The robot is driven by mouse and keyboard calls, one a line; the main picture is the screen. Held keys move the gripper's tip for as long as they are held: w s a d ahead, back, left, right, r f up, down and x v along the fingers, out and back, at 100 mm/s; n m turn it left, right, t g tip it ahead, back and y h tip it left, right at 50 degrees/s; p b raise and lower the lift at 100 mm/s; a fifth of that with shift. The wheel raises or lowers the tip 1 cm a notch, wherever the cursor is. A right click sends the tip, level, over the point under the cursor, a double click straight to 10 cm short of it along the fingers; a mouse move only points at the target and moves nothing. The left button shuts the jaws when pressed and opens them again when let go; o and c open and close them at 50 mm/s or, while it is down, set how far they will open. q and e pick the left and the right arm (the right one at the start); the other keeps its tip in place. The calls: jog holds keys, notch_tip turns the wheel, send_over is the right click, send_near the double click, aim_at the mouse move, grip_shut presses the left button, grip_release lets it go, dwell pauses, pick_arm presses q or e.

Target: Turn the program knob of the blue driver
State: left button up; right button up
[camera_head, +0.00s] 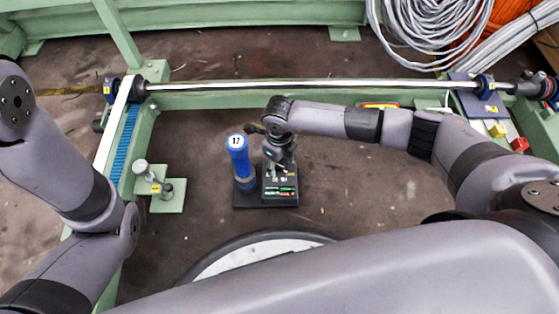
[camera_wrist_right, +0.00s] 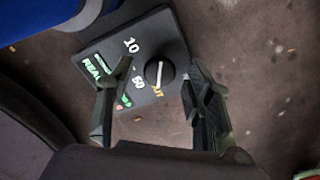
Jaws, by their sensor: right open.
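The blue driver (camera_head: 238,155), an upright cylinder marked 17, stands on a black base (camera_head: 250,203). A black control panel (camera_head: 281,192) sits beside it. In the right wrist view the panel (camera_wrist_right: 178,28) carries the white marks 10 and 50 and lit green text. The program knob (camera_wrist_right: 160,74) is round and black with a pale pointer line, running nearly up and down in the picture. My right gripper (camera_head: 275,162) is over the panel. In the right wrist view it (camera_wrist_right: 160,66) is open, one finger on each side of the knob, with visible gaps. My left gripper is out of view.
A long shiny bar (camera_head: 310,86) spans the green frame behind the driver. A green plate (camera_head: 168,200) with a small metal post stands to the left. Coiled grey cables (camera_head: 430,30) lie at the back right. The brown floor is bare around the driver's base.

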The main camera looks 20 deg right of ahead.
aim_at(279, 165)
notch_tip(279, 165, up, 12)
dwell(0.6)
